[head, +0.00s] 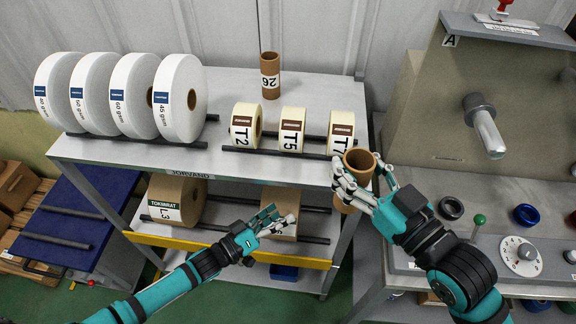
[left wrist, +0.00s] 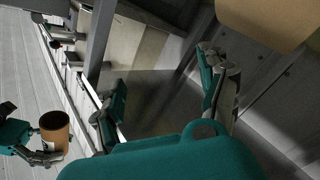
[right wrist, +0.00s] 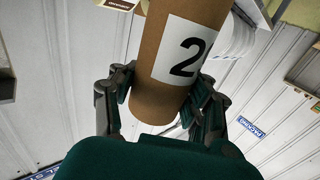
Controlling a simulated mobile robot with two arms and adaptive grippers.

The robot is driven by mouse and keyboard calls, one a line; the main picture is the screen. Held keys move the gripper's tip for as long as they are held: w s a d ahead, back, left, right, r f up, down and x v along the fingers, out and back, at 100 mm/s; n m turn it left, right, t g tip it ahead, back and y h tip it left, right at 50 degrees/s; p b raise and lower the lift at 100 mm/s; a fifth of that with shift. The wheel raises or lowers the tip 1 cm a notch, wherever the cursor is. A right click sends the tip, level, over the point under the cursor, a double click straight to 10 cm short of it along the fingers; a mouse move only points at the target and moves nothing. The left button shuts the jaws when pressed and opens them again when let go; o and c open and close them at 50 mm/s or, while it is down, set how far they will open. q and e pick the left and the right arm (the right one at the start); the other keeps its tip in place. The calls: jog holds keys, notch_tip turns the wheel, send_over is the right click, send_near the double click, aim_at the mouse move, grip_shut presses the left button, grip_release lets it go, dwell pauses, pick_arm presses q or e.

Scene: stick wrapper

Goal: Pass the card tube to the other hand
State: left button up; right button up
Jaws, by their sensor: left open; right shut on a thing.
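A brown card tube (head: 360,160) stands nearly upright in my right gripper (head: 364,186), to the right of the shelf's front corner. In the right wrist view the tube (right wrist: 177,45) has a white label with a "2" and sits between both fingers. My right gripper is shut on it. My left gripper (head: 268,222) is open and empty, in front of the lower shelf, to the left of and below the tube. In the left wrist view its fingers (left wrist: 165,90) are apart, with the held tube (left wrist: 55,130) at the far left.
A second brown tube (head: 270,76) labelled 26 stands on the upper shelf (head: 235,85). White rolls (head: 180,98) and tape rolls (head: 292,130) line that shelf. Large brown rolls (head: 178,198) lie below. A grey machine (head: 450,110) with knobs stands at the right.

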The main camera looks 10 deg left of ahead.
pick_arm(q)
jog(key=s+d+r+m+g+h, duration=0.2)
jog(key=s+d+r+g+h, duration=0.15)
jog(key=r, duration=0.45)
jog(key=s+d+r+m+g+h, duration=0.25)
jog(key=r+h, duration=0.25)
jog(key=r, duration=0.4)
notch_tip(320, 180, up, 8)
jog(key=w+a+m+g+y, duration=0.25)
jog(key=m+g, duration=0.65)
jog(key=m, duration=0.6)
jog(key=s+d, duration=0.1)
jog(key=d, duration=1)
jog(key=shift+s+d+y, duration=0.25)
jog(key=shift+s+y, duration=0.15)
